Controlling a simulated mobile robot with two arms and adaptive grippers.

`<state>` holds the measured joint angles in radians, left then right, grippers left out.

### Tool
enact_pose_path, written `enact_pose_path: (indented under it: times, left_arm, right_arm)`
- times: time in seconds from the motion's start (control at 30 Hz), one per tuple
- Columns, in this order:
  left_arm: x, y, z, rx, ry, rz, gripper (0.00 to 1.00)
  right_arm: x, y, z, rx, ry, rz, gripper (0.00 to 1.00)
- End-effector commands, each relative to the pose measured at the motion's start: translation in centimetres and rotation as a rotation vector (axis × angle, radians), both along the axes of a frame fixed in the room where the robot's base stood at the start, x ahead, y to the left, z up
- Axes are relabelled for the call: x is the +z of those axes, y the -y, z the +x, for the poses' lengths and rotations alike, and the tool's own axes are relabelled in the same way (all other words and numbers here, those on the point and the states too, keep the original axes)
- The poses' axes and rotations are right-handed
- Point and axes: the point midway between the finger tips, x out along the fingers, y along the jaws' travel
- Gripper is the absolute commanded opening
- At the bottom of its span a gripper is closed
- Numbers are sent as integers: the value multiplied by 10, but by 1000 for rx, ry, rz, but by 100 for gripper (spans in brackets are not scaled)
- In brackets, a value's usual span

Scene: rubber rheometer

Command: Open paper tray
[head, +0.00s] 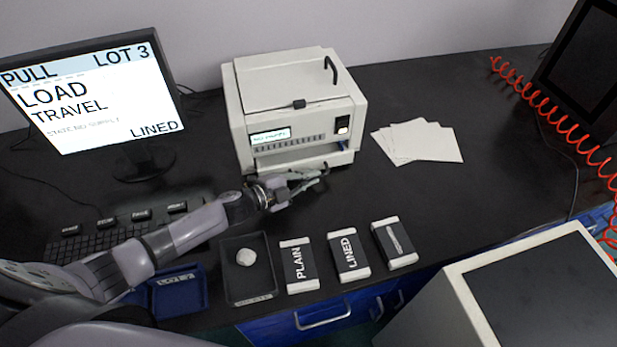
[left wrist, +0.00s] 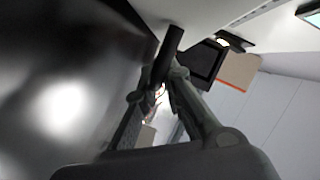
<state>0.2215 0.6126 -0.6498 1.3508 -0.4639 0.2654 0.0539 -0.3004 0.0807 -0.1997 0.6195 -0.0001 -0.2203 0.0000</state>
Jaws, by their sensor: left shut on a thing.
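The white printer (head: 290,110) stands at the back middle of the black bench, with a lit display and a rocker switch on its front. Its paper tray (head: 340,159) is the pale low front section under the display. My left gripper (head: 316,178) is at the front of this tray. In the left wrist view its fingers (left wrist: 166,80) are shut on a dark round bar (left wrist: 168,52), which looks like the tray's handle. The fingers hide part of the handle, and I cannot tell how far out the tray is. My right gripper is not in view.
White sheets (head: 418,141) lie right of the printer. In front are a black tray (head: 232,292) with a pale lump, packs marked PLAIN (head: 298,265) and LINED (head: 348,254), and a third pack (head: 394,243). A monitor (head: 90,90) stands left. A red coiled hose (head: 560,115) hangs right.

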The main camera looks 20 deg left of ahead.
Motion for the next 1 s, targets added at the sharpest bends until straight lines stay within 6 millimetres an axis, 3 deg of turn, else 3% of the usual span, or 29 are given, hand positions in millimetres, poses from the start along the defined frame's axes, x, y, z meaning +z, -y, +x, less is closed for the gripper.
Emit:
enact_pose_path:
  times: [0.43,0.8,1.0]
  left_arm:
    - [-1,2,-4,-1,-3,-1,0]
    - [-1,45,-67,-2,-7,-3,0]
    - [-1,53,-79,1,-2,1,0]
  right_arm:
    - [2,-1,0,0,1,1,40]
    - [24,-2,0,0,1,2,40]
    - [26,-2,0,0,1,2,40]
